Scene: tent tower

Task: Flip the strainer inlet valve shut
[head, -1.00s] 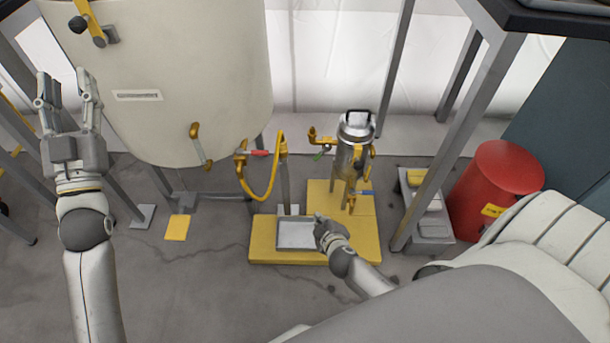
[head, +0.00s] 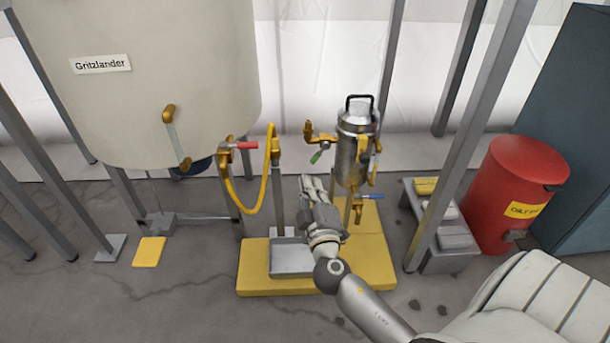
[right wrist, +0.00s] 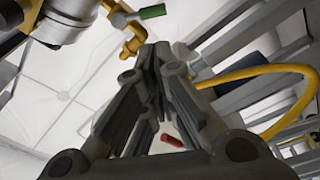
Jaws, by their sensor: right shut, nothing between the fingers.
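The strainer (head: 356,150) is an upright steel canister with a black top handle, standing over a yellow platform. A brass valve (head: 322,138) with a green lever (head: 319,155) sticks out from its upper left side, the lever angled down and left. In the right wrist view the green lever (right wrist: 152,11) and brass fitting (right wrist: 135,40) show just beyond the fingers. My right gripper (head: 313,181) is shut and empty, pointing up just below the green lever, apparently apart from it. It fills the right wrist view (right wrist: 165,58). My left gripper is out of view.
A red-levered valve (head: 238,146) and yellow hose (head: 250,208) are left of my gripper. A grey tray (head: 290,262) lies on the yellow platform (head: 375,272). A red bin (head: 510,190) and metal posts stand right.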

